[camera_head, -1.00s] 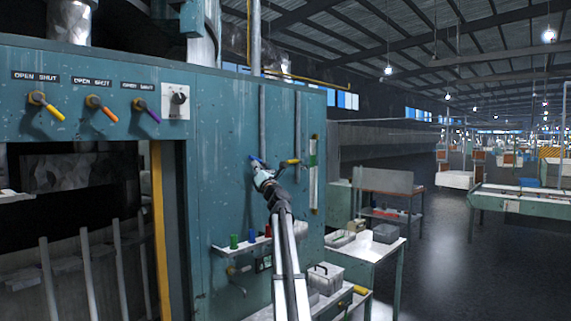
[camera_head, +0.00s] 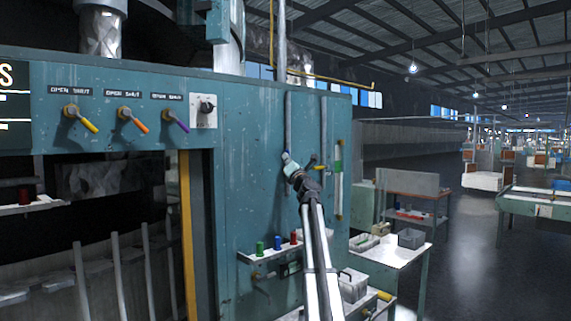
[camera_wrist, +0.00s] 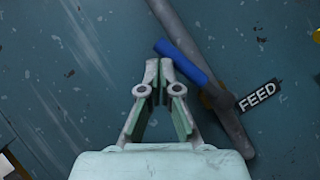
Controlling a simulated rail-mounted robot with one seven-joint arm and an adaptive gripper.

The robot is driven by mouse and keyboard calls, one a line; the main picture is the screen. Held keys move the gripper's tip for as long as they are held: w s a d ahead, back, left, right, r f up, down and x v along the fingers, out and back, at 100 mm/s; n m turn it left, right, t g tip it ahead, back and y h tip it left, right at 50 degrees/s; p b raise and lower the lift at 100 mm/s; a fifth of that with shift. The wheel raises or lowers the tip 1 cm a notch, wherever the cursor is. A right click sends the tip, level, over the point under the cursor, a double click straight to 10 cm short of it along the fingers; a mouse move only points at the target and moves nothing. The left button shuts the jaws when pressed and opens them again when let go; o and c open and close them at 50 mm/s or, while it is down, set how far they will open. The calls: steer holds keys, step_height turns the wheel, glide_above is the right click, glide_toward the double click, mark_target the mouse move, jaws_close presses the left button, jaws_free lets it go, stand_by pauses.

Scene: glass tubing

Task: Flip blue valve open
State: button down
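The blue valve handle (camera_wrist: 185,62) shows in the wrist view as a short blue bar. It slants away from the grey pipe (camera_wrist: 190,35) at a small angle, with its base at the pipe beside a "FEED" label (camera_wrist: 259,95). In the head view only a small bit of the blue handle (camera_head: 286,156) shows; my gripper hides the rest. My gripper (camera_wrist: 159,68) has its fingertips together with nothing visible between them. The tips are just left of and below the handle's free end; I cannot tell whether they touch. My gripper also shows in the head view (camera_head: 290,169).
A yellow valve handle (camera_head: 319,168) sits on the pipe just right of my gripper. A shelf with coloured spools (camera_head: 262,254) is below. Three levers and a knob (camera_head: 206,106) are on the upper left panel. A white table (camera_head: 398,247) stands at right.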

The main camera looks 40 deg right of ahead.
steer(key=shift+w+d+r, duration=0.1)
steer(key=shift+d+r, duration=0.4)
steer(key=shift+d, duration=0.35)
stand_by(0.3)
steer(key=s+a+b, duration=0.2)
steer(key=s+a, duration=0.6)
steer(key=s, duration=0.2)
steer(key=shift+a+f, duration=0.25)
